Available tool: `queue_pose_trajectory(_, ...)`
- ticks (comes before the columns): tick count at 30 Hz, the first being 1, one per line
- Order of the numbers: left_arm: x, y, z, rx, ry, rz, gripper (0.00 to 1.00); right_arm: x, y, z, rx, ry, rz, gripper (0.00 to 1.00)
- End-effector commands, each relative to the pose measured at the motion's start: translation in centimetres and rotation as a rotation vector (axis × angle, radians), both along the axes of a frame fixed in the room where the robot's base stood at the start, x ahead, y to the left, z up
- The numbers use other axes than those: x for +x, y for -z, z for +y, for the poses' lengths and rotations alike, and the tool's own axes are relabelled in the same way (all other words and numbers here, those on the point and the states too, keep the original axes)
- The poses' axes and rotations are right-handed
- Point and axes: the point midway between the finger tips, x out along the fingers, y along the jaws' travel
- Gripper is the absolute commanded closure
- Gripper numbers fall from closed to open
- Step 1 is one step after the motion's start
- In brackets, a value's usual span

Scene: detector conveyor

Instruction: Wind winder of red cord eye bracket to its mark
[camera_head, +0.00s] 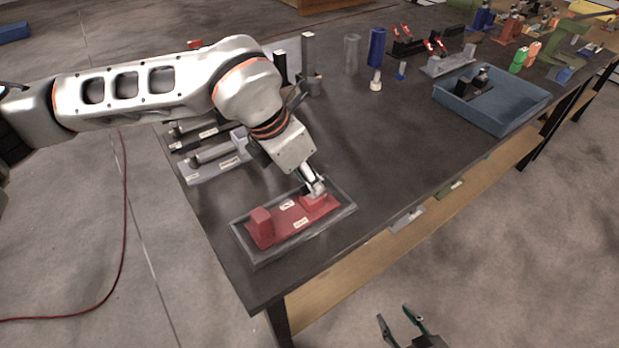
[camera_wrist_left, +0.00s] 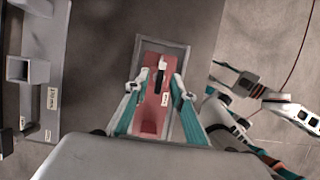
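The red cord eye bracket (camera_head: 285,222) lies in a shallow grey tray (camera_head: 246,258) at the table's near left corner. It has a raised red block at each end and small white labels. In the left wrist view, a small black and white winder (camera_wrist_left: 161,75) stands up on the red bracket (camera_wrist_left: 150,112). My left gripper (camera_head: 314,188) is over the bracket's right end, its arm covering part of the view. In the wrist view its teal fingers (camera_wrist_left: 155,86) are apart on either side of the winder. My right gripper (camera_head: 398,318) is open and empty beyond the table's front edge. The mark is too small to tell.
Grey fixtures (camera_head: 213,163) stand behind the tray on the left. A blue bin (camera_head: 515,127) holds dark parts at the right. Blue and grey cylinders (camera_head: 376,48) stand at the back. The table middle is clear. A red cord (camera_head: 122,225) lies on the floor.

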Motion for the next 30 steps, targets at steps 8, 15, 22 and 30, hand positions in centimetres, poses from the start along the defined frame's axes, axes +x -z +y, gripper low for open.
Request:
queue_pose_trajectory(8, 0.26, 0.94, -0.31, 0.001, 0.000, -0.001, 0.76, 0.14, -0.22, -0.02, 0.000, 0.000, -0.004, 0.60)
queue_pose_trajectory(15, 0.24, 0.91, -0.31, -0.001, 0.000, -0.001, 1.00, 0.17, -0.25, -0.03, 0.000, 0.000, -0.005, 0.60)
queue_pose_trajectory(22, 0.24, 0.90, -0.31, 0.000, 0.002, -0.001, 1.00, 0.21, -0.23, -0.03, -0.001, 0.000, -0.006, 0.60)
queue_pose_trajectory(30, 0.33, 0.87, -0.29, -0.001, 0.062, -0.002, 1.00, 0.14, 0.04, -0.04, -0.001, -0.001, -0.003, 0.60)
